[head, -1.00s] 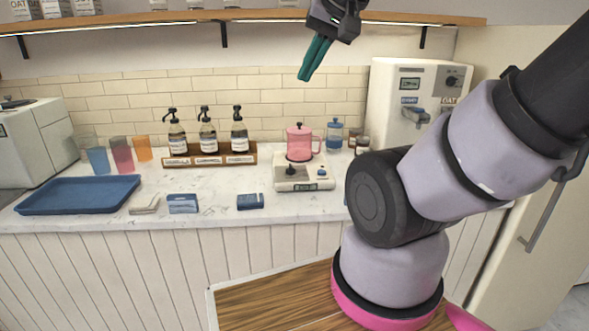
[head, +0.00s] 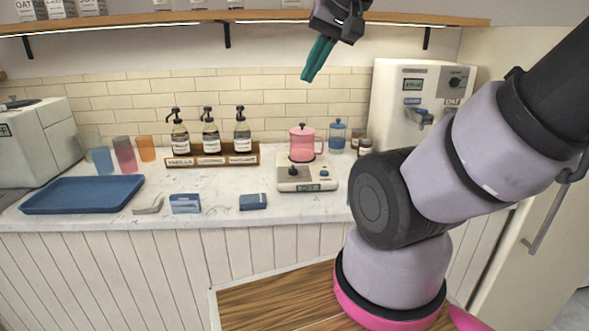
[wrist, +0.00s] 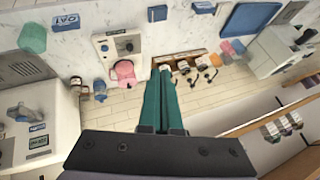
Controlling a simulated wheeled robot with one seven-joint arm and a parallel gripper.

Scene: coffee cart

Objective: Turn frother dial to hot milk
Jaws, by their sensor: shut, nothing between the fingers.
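The frother (head: 320,176) is a low white base on the marble counter, with a pink translucent pitcher (head: 302,143) on top. In the wrist view the frother (wrist: 103,46) is at upper left, with the dial (wrist: 123,33) and the pitcher (wrist: 124,73) showing. My gripper (head: 307,79) has teal fingers, shut and empty, high above the counter and well clear of the frother. The fingers (wrist: 164,72) also show in the wrist view.
A rack (head: 215,160) of several pump bottles stands left of the frother. A blue jar (head: 337,136) and small jars are behind it to the right, near a tall white dispenser (head: 400,95). A blue tray (head: 80,194) lies at left. A shelf (head: 150,24) runs above.

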